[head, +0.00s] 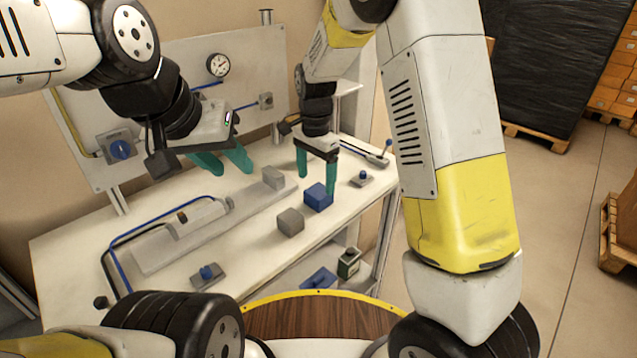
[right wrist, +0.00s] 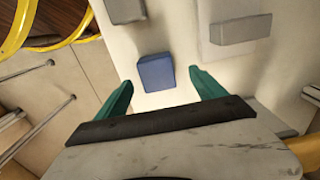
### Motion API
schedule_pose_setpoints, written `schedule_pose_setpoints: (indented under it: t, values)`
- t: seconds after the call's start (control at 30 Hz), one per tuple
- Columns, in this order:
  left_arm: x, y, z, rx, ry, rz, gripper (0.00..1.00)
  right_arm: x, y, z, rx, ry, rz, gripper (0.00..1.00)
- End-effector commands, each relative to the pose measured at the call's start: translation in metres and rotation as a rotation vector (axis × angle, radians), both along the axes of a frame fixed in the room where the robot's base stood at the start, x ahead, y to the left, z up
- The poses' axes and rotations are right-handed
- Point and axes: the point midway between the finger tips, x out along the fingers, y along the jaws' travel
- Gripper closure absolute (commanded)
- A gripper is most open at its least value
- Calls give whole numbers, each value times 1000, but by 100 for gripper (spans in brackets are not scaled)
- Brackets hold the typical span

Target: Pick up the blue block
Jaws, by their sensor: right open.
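The blue block (head: 318,197) sits on the white workbench (head: 262,234), and it also shows in the right wrist view (right wrist: 156,73). My right gripper (head: 317,185) is open with green fingers pointing down, right above or beside the block. In the right wrist view the block lies ahead of the right gripper (right wrist: 160,85), roughly between the lines of its two fingertips, with nothing held. My left gripper (head: 228,166) is over the back left of the bench, its green fingers apart and empty.
A grey block (head: 290,221) stands just left of the blue block. Another grey block (head: 273,178) sits on the grey plate (head: 155,256) with a cylinder. Small fittings with blue knobs (head: 207,273) lie on the bench. A panel with a gauge (head: 218,65) stands behind.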

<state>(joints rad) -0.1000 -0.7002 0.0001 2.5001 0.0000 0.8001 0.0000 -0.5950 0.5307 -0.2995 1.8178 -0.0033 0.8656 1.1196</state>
Motion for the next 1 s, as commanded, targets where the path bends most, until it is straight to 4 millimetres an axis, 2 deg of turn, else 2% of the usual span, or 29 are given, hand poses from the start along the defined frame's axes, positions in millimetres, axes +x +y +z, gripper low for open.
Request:
schedule_pose_setpoints:
  t: [0.33,0.63,1.0]
  values:
    - [0,0,0,0,0,0,64,-1,-7,-47,0,3,1,20]
    - [0,0,0,0,0,0,64,-1,-6,-51,1,1,1,20]
    - [0,0,0,0,0,0,64,-1,-6,-51,1,0,1,93]
